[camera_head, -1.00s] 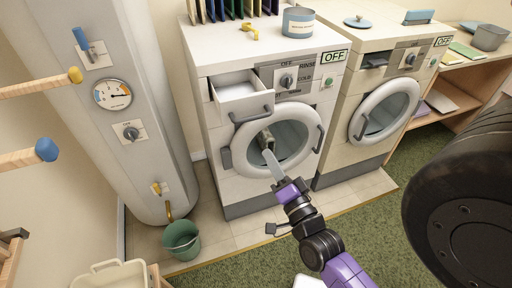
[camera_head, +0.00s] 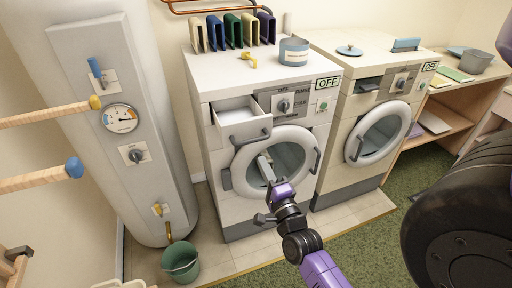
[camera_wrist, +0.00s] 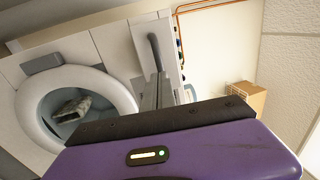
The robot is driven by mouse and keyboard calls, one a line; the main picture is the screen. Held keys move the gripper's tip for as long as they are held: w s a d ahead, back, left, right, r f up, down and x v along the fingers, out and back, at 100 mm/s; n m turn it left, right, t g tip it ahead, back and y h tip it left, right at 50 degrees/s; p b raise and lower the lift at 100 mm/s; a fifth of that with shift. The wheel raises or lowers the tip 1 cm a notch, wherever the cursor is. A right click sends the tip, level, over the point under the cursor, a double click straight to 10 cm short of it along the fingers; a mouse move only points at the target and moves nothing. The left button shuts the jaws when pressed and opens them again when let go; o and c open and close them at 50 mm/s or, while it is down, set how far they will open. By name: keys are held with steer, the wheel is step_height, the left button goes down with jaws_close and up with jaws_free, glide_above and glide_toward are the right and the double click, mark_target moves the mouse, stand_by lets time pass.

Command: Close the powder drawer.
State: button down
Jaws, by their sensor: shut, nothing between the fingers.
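The powder drawer (camera_head: 237,110) is a white open-topped tray at the upper left of the left washing machine (camera_head: 222,164). It is pulled out, with its front panel and grey bar handle (camera_head: 250,137) standing clear of the machine. In the wrist view, a grey bar that looks like this handle (camera_wrist: 153,50) shows just beyond my fingers. My gripper (camera_head: 264,160) is shut and empty, in front of the round door (camera_head: 241,165) and just below the drawer. I cannot tell whether the fingertips touch the handle.
The left machine's top holds a blue-grey tin (camera_head: 294,51), a yellow object (camera_head: 249,58) and several coloured upright slabs. A second washing machine (camera_head: 338,160) stands to the right. A grey boiler (camera_head: 70,90) and green bucket (camera_head: 181,262) are at left. Green carpet lies in front.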

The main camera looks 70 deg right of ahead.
mark_target(252, 142)
steer(key=shift+p+x, duration=0.65)
steer(key=shift+x, duration=2.5)
steer(key=shift+w, duration=0.1)
